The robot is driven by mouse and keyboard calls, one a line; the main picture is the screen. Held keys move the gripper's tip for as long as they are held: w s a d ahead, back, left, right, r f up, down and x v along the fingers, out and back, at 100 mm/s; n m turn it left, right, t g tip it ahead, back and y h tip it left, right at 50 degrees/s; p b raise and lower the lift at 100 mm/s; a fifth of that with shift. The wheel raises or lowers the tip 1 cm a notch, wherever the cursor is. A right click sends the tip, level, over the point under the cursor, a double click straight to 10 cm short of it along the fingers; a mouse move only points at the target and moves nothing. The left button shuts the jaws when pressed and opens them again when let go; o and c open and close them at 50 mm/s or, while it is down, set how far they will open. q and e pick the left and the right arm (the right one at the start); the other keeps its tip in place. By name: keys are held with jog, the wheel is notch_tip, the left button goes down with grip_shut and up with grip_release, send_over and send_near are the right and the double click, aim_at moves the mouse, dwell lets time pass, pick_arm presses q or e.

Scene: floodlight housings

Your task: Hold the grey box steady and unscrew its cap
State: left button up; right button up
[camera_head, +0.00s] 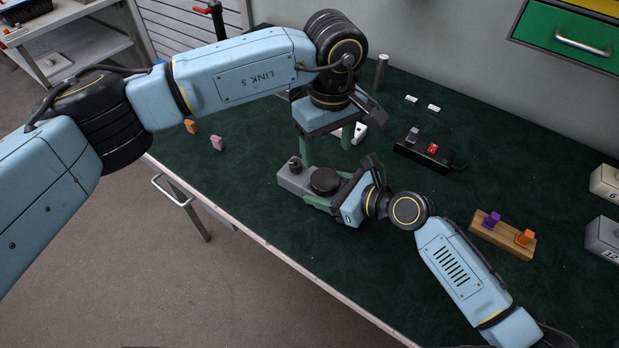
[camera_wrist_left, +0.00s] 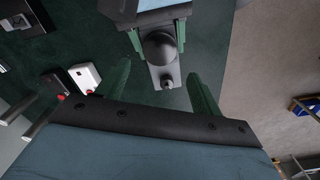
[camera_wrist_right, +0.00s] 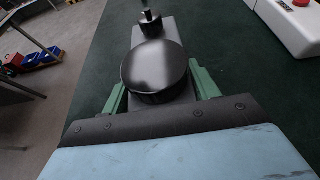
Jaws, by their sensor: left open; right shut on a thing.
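The grey box (camera_head: 291,180) lies on the dark green table top, with a large round black cap (camera_head: 324,180) and a smaller dark knob (camera_head: 295,163) on top. My right gripper (camera_wrist_right: 160,88) is shut on the box, one green finger along each long side at the cap end. My left gripper (camera_head: 327,156) is open and empty above the box, fingers pointing down. In the left wrist view the knob (camera_wrist_left: 166,79) shows between its spread fingers, apart from them, with the cap (camera_wrist_left: 158,47) further up the picture. Whether the cap has turned cannot be told.
Behind the box are a white unit (camera_head: 359,131), partly hidden, and a black switch box (camera_head: 430,150). A wooden block (camera_head: 502,236) with purple and orange pegs is at the right. Small pink (camera_head: 217,143) and orange (camera_head: 190,126) pieces lie left. The table's front edge is close.

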aim_at(325, 179)
pick_arm(q)
jog(key=shift+f+m, duration=1.1)
jog(key=shift+f, duration=0.8)
jog(key=shift+f+m, duration=1.1)
jog(key=shift+f, duration=0.75)
